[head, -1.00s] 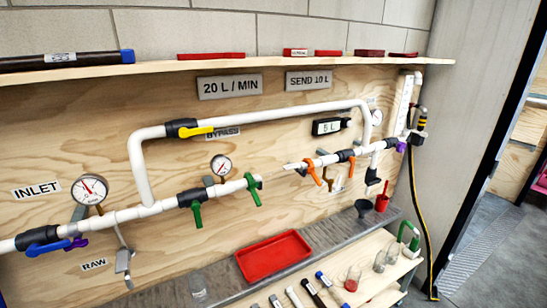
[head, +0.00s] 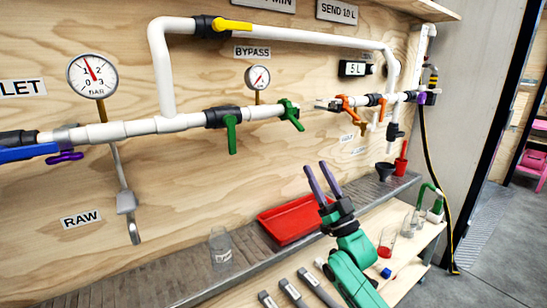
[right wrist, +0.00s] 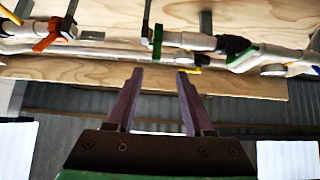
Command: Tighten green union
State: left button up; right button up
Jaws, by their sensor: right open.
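The green union (head: 291,114), a green winged piece, sits at the right end of the left pipe run, beside the gap in the pipe. It also shows in the right wrist view (right wrist: 157,42), where the scene looks upside down. A green valve handle (head: 231,135) hangs down to its left. Orange winged union (head: 346,105) is across the gap. My right gripper (head: 323,178) is open and empty, its purple fingers pointing up, below and right of the green union and apart from it. It also shows in the right wrist view (right wrist: 160,78). My left gripper is not in view.
A white bypass pipe (head: 300,34) with a yellow handle (head: 233,26) runs above. A gauge (head: 257,77) stands left of the union. Below are a red tray (head: 290,219), a clear beaker (head: 220,246) and a shelf with several filters. The wall before the gap is clear.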

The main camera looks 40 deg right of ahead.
jog(key=p, duration=0.1)
send_near(299, 123)
jog(key=p+x, duration=0.1)
jog(key=x, duration=0.8)
jog(key=shift+w+a+p, duration=0.1)
jog(key=shift+w+p, duration=0.25)
jog(key=shift+w+r, duration=0.2)
jog(key=shift+w, duration=0.05)
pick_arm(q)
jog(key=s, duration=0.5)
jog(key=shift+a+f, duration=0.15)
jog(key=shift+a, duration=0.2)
pick_arm(e)
grip_shut()
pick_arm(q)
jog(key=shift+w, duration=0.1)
